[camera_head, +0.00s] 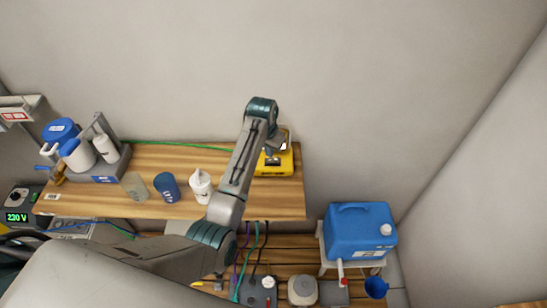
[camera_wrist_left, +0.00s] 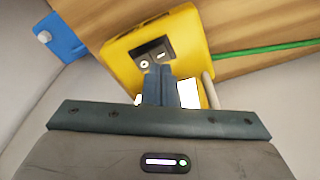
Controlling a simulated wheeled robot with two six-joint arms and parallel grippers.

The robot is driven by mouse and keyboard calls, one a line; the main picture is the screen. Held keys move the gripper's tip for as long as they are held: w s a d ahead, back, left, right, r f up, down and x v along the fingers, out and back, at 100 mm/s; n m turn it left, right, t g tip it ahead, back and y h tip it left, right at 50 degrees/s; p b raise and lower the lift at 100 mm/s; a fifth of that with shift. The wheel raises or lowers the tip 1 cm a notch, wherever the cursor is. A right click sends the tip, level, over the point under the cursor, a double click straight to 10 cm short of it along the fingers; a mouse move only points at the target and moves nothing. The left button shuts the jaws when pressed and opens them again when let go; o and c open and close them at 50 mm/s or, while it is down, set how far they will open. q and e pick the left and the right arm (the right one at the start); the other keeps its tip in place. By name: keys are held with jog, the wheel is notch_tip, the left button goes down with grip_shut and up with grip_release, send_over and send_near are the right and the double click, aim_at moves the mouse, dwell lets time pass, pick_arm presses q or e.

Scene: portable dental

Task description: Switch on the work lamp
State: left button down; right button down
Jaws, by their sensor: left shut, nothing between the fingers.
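The work lamp (camera_head: 287,165) is a yellow box at the right end of the upper wooden shelf. In the left wrist view its yellow housing (camera_wrist_left: 190,30) carries a black rocker switch (camera_wrist_left: 150,54) with white marks. My left gripper (camera_wrist_left: 157,72) is shut and empty, its fingertips just below the switch in the picture; I cannot tell whether they touch it. In the head view the left arm reaches across the shelf and its gripper (camera_head: 273,152) covers part of the lamp. A bright white patch (camera_wrist_left: 188,93) shows behind the fingers; I cannot tell whether it is lit.
A blue canister (camera_head: 358,232) stands lower right.

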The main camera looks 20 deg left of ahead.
aim_at(269, 160)
pick_arm(q)
notch_tip(269, 160, up, 5)
dwell(0.6)
dwell(0.3)
